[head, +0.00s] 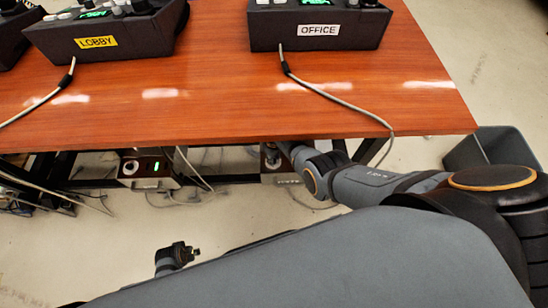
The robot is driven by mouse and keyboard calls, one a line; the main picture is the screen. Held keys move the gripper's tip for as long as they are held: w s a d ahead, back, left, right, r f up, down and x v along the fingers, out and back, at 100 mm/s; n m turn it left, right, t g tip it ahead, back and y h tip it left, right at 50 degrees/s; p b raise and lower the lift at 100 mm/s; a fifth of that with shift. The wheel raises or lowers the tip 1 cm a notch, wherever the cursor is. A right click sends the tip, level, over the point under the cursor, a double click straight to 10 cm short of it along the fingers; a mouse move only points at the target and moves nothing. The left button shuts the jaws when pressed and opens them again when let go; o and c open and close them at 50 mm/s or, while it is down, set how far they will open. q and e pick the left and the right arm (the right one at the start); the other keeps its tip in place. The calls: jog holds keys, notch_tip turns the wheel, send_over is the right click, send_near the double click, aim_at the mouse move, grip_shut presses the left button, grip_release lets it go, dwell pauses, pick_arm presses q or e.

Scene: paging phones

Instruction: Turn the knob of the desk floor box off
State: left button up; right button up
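One floor box (146,182) stands under the desk on the left. It is dark, with a round pale knob (130,168) and a lit green mark on its top. A second box (279,176) stands under the desk near the middle, largely hidden by the desk edge and my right arm. My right gripper (273,157) reaches under the desk to this second box, at or close to its top. Its fingers are too small and covered to tell their opening or contact. A dark end part of mine, possibly my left gripper (193,252), shows low on the left, away from both boxes.
The orange-brown desk (220,110) carries a LOBBY console (105,32), an OFFICE console (318,28) and another at far left. Grey cables (350,103) hang over its front edge. A grey bin (490,150) stands at the right. Loose cables lie under the desk.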

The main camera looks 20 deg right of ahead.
dwell(0.3)
notch_tip(320, 180, up, 12)
dwell(0.5)
dwell(0.3)
